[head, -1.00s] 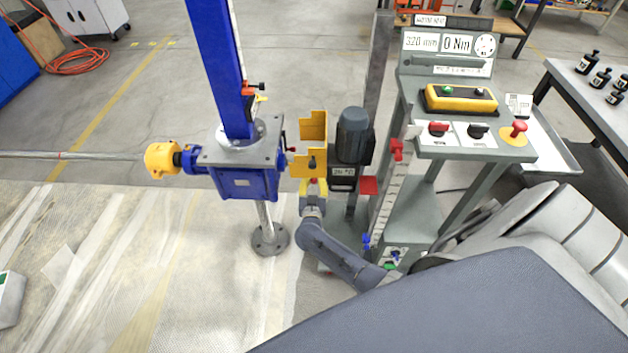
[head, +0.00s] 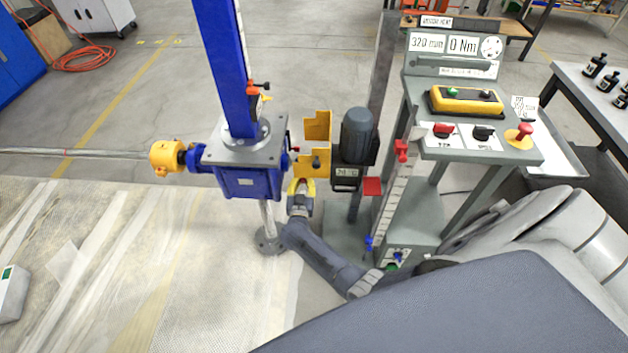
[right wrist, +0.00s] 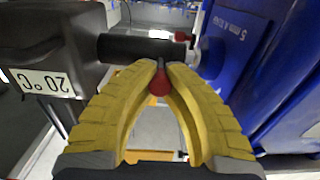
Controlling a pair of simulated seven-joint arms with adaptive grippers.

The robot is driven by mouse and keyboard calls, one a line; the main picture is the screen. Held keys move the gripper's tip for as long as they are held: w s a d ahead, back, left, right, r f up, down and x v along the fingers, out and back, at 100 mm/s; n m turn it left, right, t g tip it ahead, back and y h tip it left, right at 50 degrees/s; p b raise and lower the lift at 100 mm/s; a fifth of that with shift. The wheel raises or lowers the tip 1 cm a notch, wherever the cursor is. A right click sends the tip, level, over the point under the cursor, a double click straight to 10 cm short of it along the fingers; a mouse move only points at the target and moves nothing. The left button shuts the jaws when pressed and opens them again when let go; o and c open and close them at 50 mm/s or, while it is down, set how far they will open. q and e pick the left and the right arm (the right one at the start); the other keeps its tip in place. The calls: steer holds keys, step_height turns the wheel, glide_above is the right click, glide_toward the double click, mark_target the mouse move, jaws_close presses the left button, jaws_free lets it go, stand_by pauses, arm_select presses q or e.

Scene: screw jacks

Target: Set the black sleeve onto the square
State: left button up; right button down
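The black sleeve (right wrist: 140,47) lies level in the right wrist view, between the dark gearbox marked 20°C (right wrist: 50,75) and the blue screw jack (right wrist: 270,65). The jack also stands left of centre in the head view (head: 247,180). A red ball knob (right wrist: 159,86) on a dark stem shows just below the sleeve. My right gripper (right wrist: 162,66) has its yellow fingers drawn together at the tips around this knob and stem. It also shows in the head view (head: 301,186), below the yellow guard. The square is hidden. My left gripper is not in view.
A yellow bracket-like guard (head: 317,126) and the grey motor (head: 356,133) stand right of the jack. A control stand (head: 465,140) with a ruler post (head: 393,195) is further right. A yellow coupling (head: 166,157) is left of the jack.

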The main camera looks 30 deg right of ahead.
steer(key=shift+w+a+r, duration=0.1)
steer(key=shift+w+a, duration=0.3)
steer(key=shift+a, duration=0.2)
steer(key=c, duration=1.2)
jaws_free()
steer(key=shift+c, duration=0.2)
steer(key=shift+s, duration=0.15)
steer(key=v, duration=1.1)
steer(key=shift+s+a, duration=0.25)
steer(key=shift+s, duration=0.1)
